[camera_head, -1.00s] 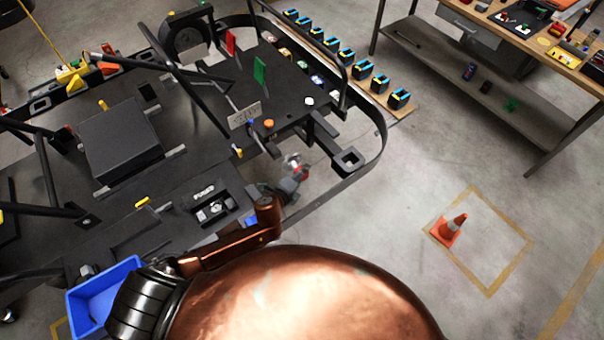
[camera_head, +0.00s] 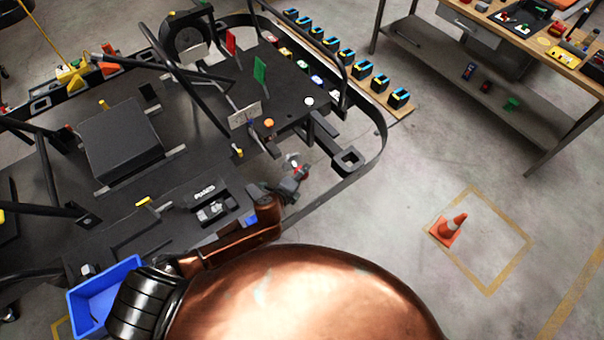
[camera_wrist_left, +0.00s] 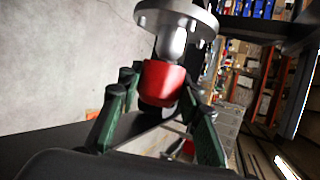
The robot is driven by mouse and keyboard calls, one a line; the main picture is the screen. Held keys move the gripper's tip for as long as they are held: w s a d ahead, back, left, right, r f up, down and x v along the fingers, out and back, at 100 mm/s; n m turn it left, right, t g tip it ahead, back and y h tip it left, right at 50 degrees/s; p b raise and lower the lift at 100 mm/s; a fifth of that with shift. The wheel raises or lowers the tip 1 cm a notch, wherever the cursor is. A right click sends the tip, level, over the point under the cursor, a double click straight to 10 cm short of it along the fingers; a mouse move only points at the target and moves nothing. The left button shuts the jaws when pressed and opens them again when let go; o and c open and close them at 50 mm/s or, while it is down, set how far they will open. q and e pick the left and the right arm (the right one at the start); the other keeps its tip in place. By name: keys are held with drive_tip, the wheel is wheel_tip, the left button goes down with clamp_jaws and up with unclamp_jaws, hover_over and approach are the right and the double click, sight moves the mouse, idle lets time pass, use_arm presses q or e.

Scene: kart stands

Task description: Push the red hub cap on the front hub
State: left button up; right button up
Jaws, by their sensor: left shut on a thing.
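The red hub cap (camera_wrist_left: 162,83) sits between the fingers of my left gripper (camera_wrist_left: 158,92) in the left wrist view. The gripper is shut on it. The front hub (camera_wrist_left: 177,20) is a silver flange with bolts and a rounded metal nose, directly beyond the cap. The cap's far rim meets or overlaps the nose in that view; I cannot tell whether it is seated. In the head view my left gripper (camera_head: 298,174) is at the kart's front corner, and the cap and hub are small and partly hidden there. My right gripper is not in view.
The black kart frame (camera_head: 372,165) curves around the gripper. A blue bin (camera_head: 88,301) is at lower left. A workbench (camera_head: 530,35) is at upper right.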

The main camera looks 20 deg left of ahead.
sight(295, 168)
use_arm(q)
drive_tip(key=shift+w+a+p, duration=0.5)
drive_tip(key=shift+w+a, duration=0.65)
drive_tip(key=shift+a, duration=0.3)
idle(0.9)
drive_tip(key=o, duration=1)
drive_tip(key=v, duration=1.2)
drive_tip(key=shift+r, duration=0.1)
